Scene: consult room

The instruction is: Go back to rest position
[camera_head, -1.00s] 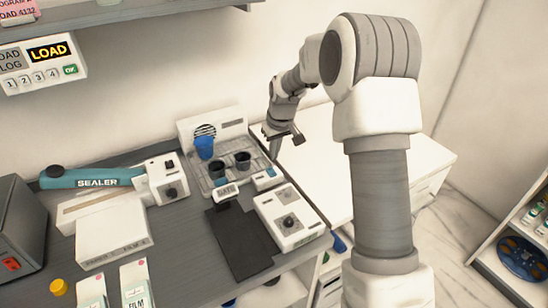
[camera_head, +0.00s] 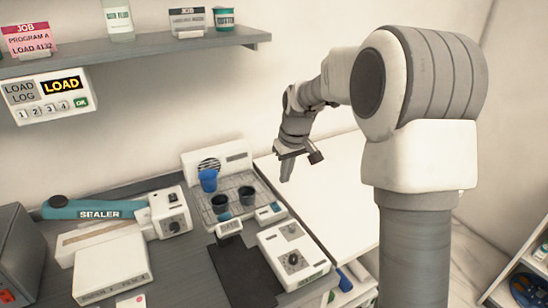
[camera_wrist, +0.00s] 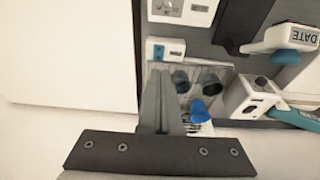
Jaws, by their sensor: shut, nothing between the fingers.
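My gripper (camera_head: 287,172) hangs from my arm in the head view, above the white surface right of the bench, with its fingers pointing down. In the wrist view the two fingers of my gripper (camera_wrist: 160,78) lie together, shut and empty. Below them is a rack tray (camera_wrist: 218,76) with two dark cups (camera_wrist: 180,80) and a blue cup (camera_wrist: 198,109). The same tray shows in the head view (camera_head: 200,208), with the blue cup (camera_head: 208,180) at its back. My gripper is apart from all of these.
The grey bench (camera_head: 190,268) holds a sealer (camera_head: 95,208), a white box (camera_head: 110,268), a black mat (camera_head: 246,275) and a white device with a knob (camera_head: 293,258). A shelf (camera_head: 140,46) with bottles runs above. The white surface (camera_head: 335,205) is clear.

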